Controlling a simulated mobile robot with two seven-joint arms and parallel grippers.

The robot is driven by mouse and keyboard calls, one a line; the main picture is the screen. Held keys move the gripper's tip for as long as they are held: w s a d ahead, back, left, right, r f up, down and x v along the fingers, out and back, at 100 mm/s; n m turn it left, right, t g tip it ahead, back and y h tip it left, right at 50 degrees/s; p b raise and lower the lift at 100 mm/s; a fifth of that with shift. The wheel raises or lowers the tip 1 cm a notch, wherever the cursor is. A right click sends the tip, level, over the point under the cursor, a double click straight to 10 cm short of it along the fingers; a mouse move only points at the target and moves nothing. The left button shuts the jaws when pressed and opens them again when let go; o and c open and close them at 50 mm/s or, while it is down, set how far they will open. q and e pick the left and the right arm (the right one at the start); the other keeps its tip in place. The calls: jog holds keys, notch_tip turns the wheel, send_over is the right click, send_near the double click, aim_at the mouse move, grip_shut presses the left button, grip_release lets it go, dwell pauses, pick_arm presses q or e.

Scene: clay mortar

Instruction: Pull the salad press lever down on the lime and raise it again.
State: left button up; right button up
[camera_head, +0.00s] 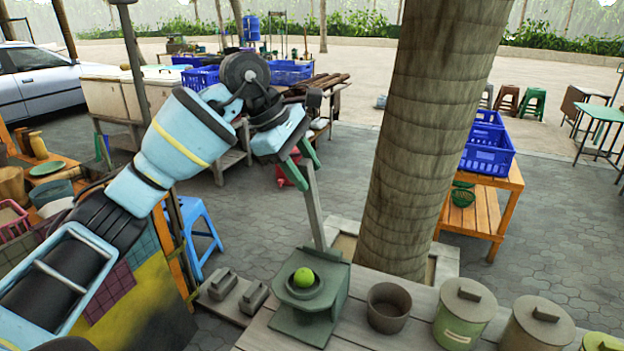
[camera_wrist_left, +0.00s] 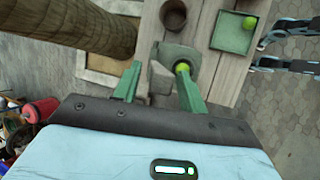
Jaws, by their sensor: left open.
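The green-grey salad press (camera_head: 312,305) stands on the plank counter, with a bright green lime (camera_head: 304,277) in its round cup. Its grey lever (camera_head: 315,212) is raised, leaning slightly left. My left gripper (camera_head: 301,162) is open at the lever's upper end, well above the lime. In the left wrist view, the open green fingers lie on either side of the lever (camera_wrist_left: 160,78). The lime (camera_wrist_left: 182,67) shows beside the right finger, on the press below. Contact with the lever cannot be told. Part of my right arm (camera_wrist_left: 268,62) shows at the right; its jaw state is unclear.
A brown pot (camera_head: 388,308) stands right of the press, then lidded jars (camera_head: 463,312). A thick trunk (camera_head: 425,140) rises behind the counter. In the wrist view, a green tray (camera_wrist_left: 228,42) holds another lime (camera_wrist_left: 248,22). Small grey blocks (camera_head: 238,296) lie left of the press.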

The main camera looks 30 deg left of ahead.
aim_at(313, 182)
pick_arm(q)
jog(key=shift+x, duration=1.55)
grip_shut()
